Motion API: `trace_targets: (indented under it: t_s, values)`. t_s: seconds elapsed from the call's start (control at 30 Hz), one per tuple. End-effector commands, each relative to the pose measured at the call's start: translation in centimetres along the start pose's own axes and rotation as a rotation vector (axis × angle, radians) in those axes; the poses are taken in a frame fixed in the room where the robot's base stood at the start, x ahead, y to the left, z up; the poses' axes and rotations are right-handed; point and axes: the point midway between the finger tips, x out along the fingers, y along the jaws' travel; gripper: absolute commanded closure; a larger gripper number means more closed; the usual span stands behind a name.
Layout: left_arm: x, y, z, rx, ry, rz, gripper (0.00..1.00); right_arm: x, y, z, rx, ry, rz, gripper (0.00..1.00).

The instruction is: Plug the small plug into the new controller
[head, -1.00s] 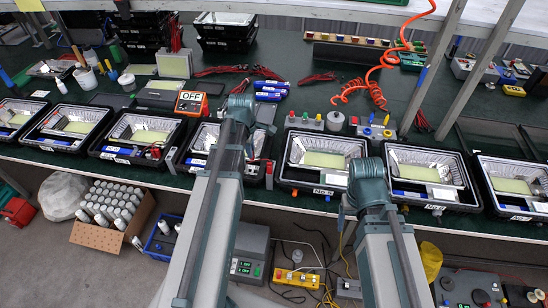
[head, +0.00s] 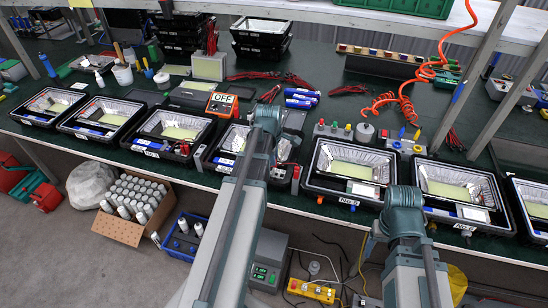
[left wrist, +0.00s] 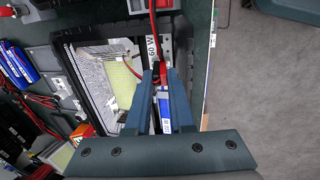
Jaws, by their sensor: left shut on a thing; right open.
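My left gripper (left wrist: 163,78) is shut on the small red plug (left wrist: 162,70), with a red lead above it in the left wrist view. Its fingers are over a black floodlight housing (left wrist: 92,118) with a yellow LED panel (left wrist: 124,92). A white unit marked 60 W (left wrist: 153,47), perhaps the controller, lies along the housing's side, partly hidden by the fingers. In the head view my left gripper (head: 290,122) is over that housing (head: 213,160), fingertips hidden. My right gripper (head: 403,205) is in front of the housing No. 5 (head: 312,187), mostly hidden by its own arm.
Several other housings (head: 145,148) line the bench's front edge. An orange box marked OFF (head: 222,104) and blue cylinders (head: 300,98) stand behind. A coiled orange hose (head: 405,105) hangs at the right. The dark bench behind the housings has some free room.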

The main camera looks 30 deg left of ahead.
Motion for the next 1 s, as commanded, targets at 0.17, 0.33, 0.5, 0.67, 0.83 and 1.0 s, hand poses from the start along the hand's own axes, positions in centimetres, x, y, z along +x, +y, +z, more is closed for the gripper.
trace_targets:
  t_s: [0.17, 0.33, 0.5, 0.67, 0.83, 1.0]
  values:
    - [2.0, -0.1, 0.0, 0.0, 0.0, 0.0, 1.0, 1.9, -0.2, -0.1, 0.0, 0.0, 0.0, 0.26]
    - [3.5, -0.1, 0.0, 0.0, 0.0, 0.0, 1.0, 3.4, -0.3, -0.2, 0.0, 0.0, 0.0, 0.26]
    - [4.5, 0.0, 0.0, 0.0, 0.0, 0.0, 1.0, 4.4, -0.4, -0.3, 0.0, 0.0, 0.0, 0.26]
    - [4.7, 0.0, 0.0, 0.0, 0.0, 0.0, 1.0, 4.5, -0.4, -0.3, 0.0, 0.0, 0.0, 0.26]
    - [4.6, 0.0, 0.0, 0.0, 0.0, 0.0, 1.0, 4.5, -0.4, -0.3, 0.0, 0.0, 0.0, 0.26]
    - [4.6, 0.0, 0.0, 0.0, 0.0, 0.0, 1.0, 4.5, -0.4, -0.3, 0.0, 0.0, 0.0, 0.26]
